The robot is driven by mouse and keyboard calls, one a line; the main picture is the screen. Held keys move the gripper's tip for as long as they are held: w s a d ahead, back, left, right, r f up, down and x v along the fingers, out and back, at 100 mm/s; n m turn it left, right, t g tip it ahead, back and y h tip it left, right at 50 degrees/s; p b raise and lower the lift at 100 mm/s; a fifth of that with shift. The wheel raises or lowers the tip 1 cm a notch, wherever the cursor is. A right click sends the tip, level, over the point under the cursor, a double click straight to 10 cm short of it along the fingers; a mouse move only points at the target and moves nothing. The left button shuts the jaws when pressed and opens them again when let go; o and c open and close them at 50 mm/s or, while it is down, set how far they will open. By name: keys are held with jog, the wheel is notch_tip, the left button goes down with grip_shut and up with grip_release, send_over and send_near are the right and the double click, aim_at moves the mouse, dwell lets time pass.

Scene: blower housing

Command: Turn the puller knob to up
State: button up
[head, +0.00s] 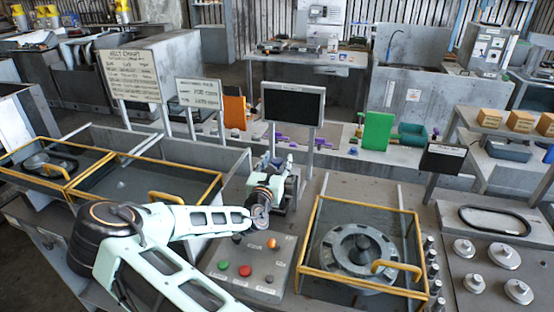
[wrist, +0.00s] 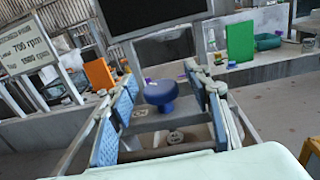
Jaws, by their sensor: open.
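A blue, mushroom-shaped knob (wrist: 160,93) stands upright in the wrist view, between my fingertips as seen from the wrist. It looks like the puller knob, but I see no mark showing its position. My gripper (wrist: 164,84) is open, with blue pads on both sides of the knob. A gap shows between the knob and each finger; I cannot tell how deep it sits between them. In the head view my gripper (head: 280,175) is behind the control panel, pointing away, and it largely hides the knob there.
A control panel (head: 250,268) with green, red and orange buttons lies below my wrist. A yellow-framed bay (head: 311,225) with a round housing (head: 358,258) is to the right. A dark screen (head: 292,104) stands behind my gripper. A green panel (head: 377,131) stands further back.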

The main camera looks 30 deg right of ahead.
jog(key=c, duration=1.2)
jog(key=shift+o, duration=0.2)
